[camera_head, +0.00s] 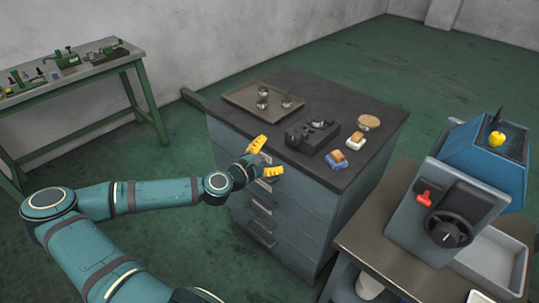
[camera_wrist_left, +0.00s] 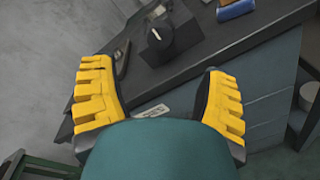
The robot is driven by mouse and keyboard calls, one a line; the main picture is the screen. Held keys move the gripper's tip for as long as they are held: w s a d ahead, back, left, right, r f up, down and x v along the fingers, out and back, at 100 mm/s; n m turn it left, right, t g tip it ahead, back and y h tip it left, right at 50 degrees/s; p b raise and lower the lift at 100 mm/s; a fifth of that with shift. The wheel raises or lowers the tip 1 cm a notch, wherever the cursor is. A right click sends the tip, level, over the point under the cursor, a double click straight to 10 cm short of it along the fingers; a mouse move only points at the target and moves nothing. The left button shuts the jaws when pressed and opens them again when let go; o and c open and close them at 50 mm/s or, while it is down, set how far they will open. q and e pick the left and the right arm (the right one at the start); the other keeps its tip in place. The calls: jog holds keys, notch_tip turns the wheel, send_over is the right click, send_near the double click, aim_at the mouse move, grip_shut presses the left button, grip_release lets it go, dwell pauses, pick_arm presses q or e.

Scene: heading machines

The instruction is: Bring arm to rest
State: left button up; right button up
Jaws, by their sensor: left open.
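My left arm comes in from the left in the head view. Its teal links reach to the front of the grey drawer cabinet. My left gripper (camera_head: 264,158), with yellow fingers, is at the cabinet's near top edge, left of the black fixture block. In the left wrist view the two yellow fingers of the left gripper (camera_wrist_left: 158,105) stand wide apart with nothing between them. My right gripper does not show in either view.
The cabinet (camera_head: 307,204) bears a tray (camera_head: 238,95) with small metal parts, a black fixture (camera_head: 312,137), small orange-topped blocks and a round tan disc (camera_head: 369,122). A blue machine (camera_head: 459,190) stands at right on a bench. A green workbench (camera_head: 77,82) stands at left. Green floor lies open between.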

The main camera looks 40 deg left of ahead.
pick_arm(q)
jog(key=shift+s, duration=0.15)
dwell(0.4)
jog(key=s+d+f+m+g+h, duration=0.2)
jog(key=d+f+m+g+h, duration=0.35)
jog(key=d, duration=0.75)
jog(key=s+d+f+m+g+h, duration=0.1)
jog(key=d+f+m+g+h, duration=0.15)
jog(key=d+f+m, duration=0.75)
jog(key=s+d+f+m+g+y, duration=0.2)
jog(key=s+m+g, duration=0.1)
jog(key=s, duration=0.3)
jog(key=s+d+f+m+g+y, duration=0.3)
jog(key=s+m+g, duration=0.1)
jog(key=s+m, duration=0.2)
jog(key=shift+s+d+f, duration=0.15)
jog(key=shift+d+f, duration=0.15)
jog(key=shift+f, duration=0.05)
